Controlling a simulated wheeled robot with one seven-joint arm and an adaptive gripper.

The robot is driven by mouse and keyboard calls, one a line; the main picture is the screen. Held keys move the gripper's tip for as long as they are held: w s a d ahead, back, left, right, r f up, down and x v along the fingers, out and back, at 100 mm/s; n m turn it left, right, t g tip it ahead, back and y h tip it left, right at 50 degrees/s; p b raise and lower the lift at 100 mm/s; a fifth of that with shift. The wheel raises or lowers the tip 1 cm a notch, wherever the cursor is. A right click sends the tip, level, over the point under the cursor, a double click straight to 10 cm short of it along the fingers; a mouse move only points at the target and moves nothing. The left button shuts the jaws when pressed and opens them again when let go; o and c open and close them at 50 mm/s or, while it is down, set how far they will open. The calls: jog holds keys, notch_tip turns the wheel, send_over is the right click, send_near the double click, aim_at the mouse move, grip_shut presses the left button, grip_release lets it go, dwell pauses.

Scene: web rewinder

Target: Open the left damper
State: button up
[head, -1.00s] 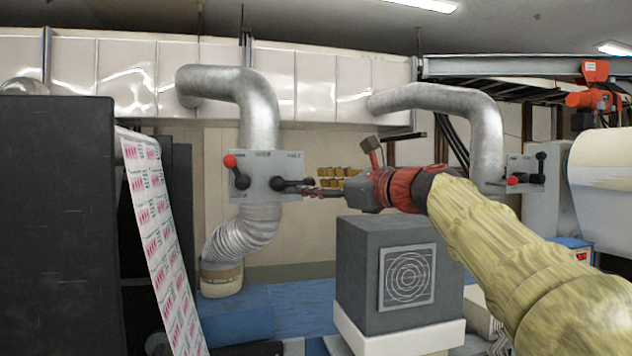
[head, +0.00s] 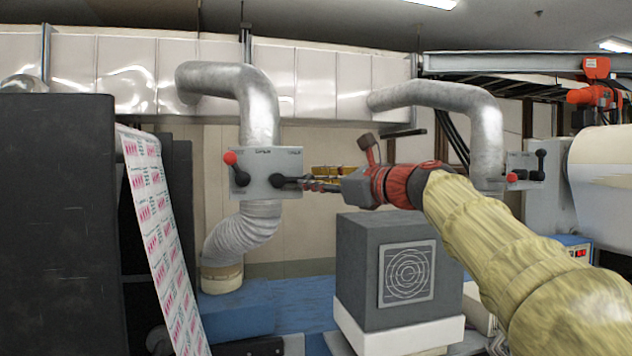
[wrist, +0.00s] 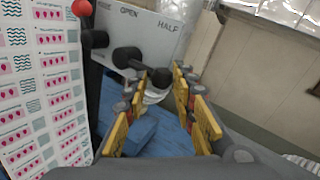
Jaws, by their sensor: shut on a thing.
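The left damper is a grey plate (head: 258,165) on the left silver duct, with a black handle (head: 279,181) at its lower right. The handle points right, roughly level. In the wrist view the handle (wrist: 135,60) runs from its hub to a black knob between my fingertips, below the printed words OPEN and HALF. My gripper (head: 310,184) reaches in from the right and is shut on the handle's end; its yellow-padded fingers (wrist: 166,82) flank the knob. A red-knobbed lever (head: 231,158) sits at the plate's left, angled up.
A second damper plate (head: 522,166) with a red knob and black handle is on the right duct. A grey box (head: 372,262) stands below my arm. A printed web (head: 160,235) and a dark machine (head: 55,220) are at left.

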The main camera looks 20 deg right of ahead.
jog(key=shift+d, duration=0.1)
grip_shut()
jog(key=shift+r, duration=0.1)
